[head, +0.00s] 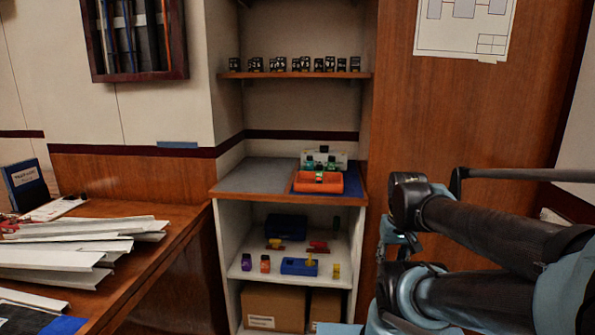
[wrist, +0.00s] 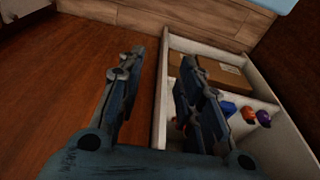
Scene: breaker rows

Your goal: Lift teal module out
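Small teal-green pieces (head: 309,163) stand on the counter top in the head view, at and just behind an orange holder (head: 318,183). They are too small for me to tell which one is the teal module or how it is seated. My gripper (wrist: 158,72) is open, with nothing between its two fingers in the wrist view. It points down at the wooden floor beside the cabinet, away from the orange holder. The teal pieces do not show in the wrist view.
A white open cabinet (head: 230,260) holds coloured modules, a blue block (head: 298,267) and cardboard boxes (head: 273,306). A shelf (head: 300,75) with several black modules is above. A wooden desk (head: 170,240) with white panels (head: 50,255) stands left. The grey counter top (head: 255,175) is clear.

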